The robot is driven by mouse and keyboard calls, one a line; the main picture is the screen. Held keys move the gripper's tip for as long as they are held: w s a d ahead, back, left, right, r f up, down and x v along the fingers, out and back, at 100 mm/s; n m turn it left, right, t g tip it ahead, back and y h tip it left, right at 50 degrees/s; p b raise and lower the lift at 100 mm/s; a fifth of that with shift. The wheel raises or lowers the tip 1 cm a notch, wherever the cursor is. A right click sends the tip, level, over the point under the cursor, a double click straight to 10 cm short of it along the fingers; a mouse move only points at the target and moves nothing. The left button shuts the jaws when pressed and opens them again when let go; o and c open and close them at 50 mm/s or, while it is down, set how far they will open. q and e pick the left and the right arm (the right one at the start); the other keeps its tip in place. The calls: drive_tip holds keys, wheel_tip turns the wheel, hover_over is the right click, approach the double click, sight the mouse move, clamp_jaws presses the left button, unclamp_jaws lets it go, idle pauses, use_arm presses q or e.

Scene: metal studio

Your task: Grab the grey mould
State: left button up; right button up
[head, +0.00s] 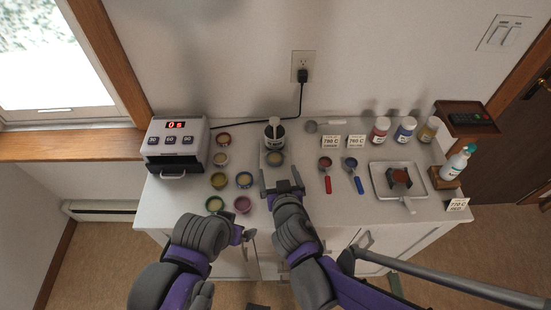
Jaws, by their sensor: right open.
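A small round mould with a dark grey rim and a pale yellowish inside (275,158), which looks like the grey mould, sits on the white worktop just in front of a dark jar. My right gripper (282,189) is open and empty, on the near side of this mould and apart from it. My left gripper (244,236) is low at the counter's front edge, left of my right arm. It is small in view, and I cannot tell whether its jaws are open.
Several other moulds with coloured rims, such as a blue one (244,180), stand left of the grey one. A white heater box (177,147) is at the left. The dark jar (274,132) stands behind. Red (326,176) and blue (354,175) spoons and a tray (380,187) lie at right.

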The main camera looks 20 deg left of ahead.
sight(274, 156)
drive_tip(key=x, duration=0.5)
drive_tip(key=shift+w+r, duration=0.15)
drive_tip(key=shift+d, duration=0.1)
drive_tip(key=shift+r, duration=0.1)
drive_tip(key=c, duration=1.5)
